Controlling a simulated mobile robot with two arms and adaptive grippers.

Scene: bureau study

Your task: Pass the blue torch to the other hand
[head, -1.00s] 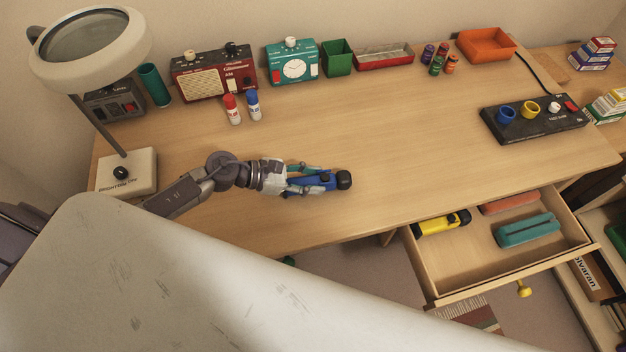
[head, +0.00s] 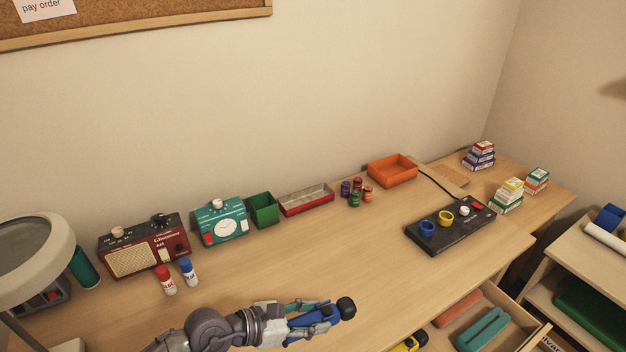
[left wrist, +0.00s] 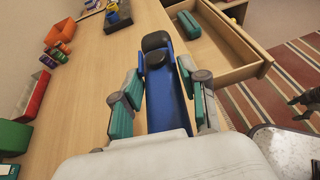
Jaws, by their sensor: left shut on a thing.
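The blue torch (head: 326,312) has a black head and lies between the fingers of my left gripper (head: 308,320), near the bottom of the head view. In the left wrist view the torch (left wrist: 165,95) points away from the palm, with the left gripper's teal-padded fingers (left wrist: 160,105) on both sides of it. The left gripper is shut on the torch, over the desk near its front edge. The palm hides the torch's rear end.
An open drawer (head: 525,322) with a teal case (head: 483,329) juts from the desk's front. A black panel with knobs (head: 450,232) stands on the right. A red radio (head: 142,248), a teal timer (head: 218,222) and an orange tray (head: 392,170) line the back. The desk's middle is clear.

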